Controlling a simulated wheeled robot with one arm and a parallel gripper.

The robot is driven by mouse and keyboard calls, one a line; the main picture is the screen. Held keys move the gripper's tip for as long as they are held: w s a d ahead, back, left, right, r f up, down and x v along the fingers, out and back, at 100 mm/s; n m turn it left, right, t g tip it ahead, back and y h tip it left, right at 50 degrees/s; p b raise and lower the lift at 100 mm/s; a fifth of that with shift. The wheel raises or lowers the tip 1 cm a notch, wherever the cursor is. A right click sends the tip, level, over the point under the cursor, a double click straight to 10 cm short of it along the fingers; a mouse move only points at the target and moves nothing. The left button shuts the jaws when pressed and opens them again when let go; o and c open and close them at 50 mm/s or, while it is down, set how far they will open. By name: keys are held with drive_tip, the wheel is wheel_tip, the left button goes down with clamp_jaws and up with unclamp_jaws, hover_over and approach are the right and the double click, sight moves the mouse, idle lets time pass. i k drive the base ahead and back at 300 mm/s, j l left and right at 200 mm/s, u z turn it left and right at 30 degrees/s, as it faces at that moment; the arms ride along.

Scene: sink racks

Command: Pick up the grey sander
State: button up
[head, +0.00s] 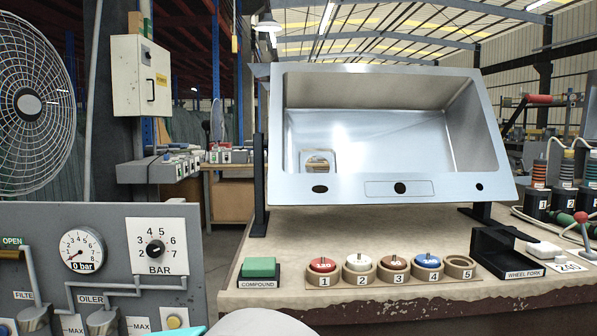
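I cannot make out a grey sander anywhere in the head view. A tilted steel sink (390,187) stands on black supports on the workbench (400,222). In front of it is a row of numbered round holders with a red disc (322,265), a white disc (360,262), a brown disc (395,263) and a blue disc (428,261). Holder 5 (460,266) shows no coloured disc. My gripper is not recognisable in this view. A smooth pale rounded shape and a cyan edge show at the bottom; I cannot tell what they are.
A green compound block (259,267) sits at the bench's left end. The black wheel fork stand (505,254) is at the right, near a red-knobbed lever (581,218). A grey gauge panel (110,250) and a fan (30,104) stand at left. The bench front edge is close.

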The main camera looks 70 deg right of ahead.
sight(566, 181)
drive_tip(key=z, duration=3.85)
